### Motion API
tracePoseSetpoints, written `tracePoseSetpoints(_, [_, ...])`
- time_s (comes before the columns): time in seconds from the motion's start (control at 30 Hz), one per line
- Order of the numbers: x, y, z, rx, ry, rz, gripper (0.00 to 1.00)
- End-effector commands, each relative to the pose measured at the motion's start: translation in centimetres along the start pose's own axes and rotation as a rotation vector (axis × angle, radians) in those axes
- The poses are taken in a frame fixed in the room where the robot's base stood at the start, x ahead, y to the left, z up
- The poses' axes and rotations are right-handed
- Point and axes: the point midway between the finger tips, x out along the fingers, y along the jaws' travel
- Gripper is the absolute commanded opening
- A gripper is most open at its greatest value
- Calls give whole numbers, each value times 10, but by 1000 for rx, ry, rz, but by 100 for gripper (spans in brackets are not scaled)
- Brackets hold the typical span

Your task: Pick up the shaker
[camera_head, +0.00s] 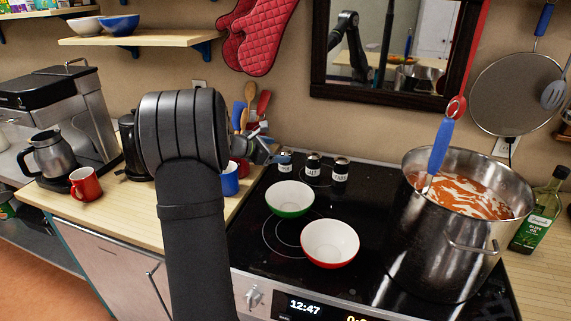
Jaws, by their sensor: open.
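Three small shakers with dark tops and pale labels stand in a row at the back of the black stovetop: a left shaker (284,163), a middle shaker (313,164) and a right shaker (340,170). The left one has a bluish lower part. My gripper (268,150) is at the far end of my dark arm, just left of the left shaker. It is open, and I see nothing held in it. My arm hides much of the counter behind it. I cannot tell the exact gap between the jaws and the left shaker.
A green bowl (290,199) and a red bowl (330,244) sit on the stovetop in front of the shakers. A large steel pot (447,248) of red soup stands right. Blue mug (230,181) and utensils (250,95) are near my gripper. A red mug (86,184) stands left.

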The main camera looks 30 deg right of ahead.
Motion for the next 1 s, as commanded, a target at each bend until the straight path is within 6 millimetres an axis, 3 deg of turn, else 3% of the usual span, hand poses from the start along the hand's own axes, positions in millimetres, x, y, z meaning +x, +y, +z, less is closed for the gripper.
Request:
tracePoseSetpoints(0.2, [-25, -12, -48, -302, -16, 203, 73])
tracePoseSetpoints(0.43, [-30, -16, -67, -399, -8, 269, 73])
tracePoseSetpoints(1.0, [74, 12, -71, -397, -9, 267, 73])
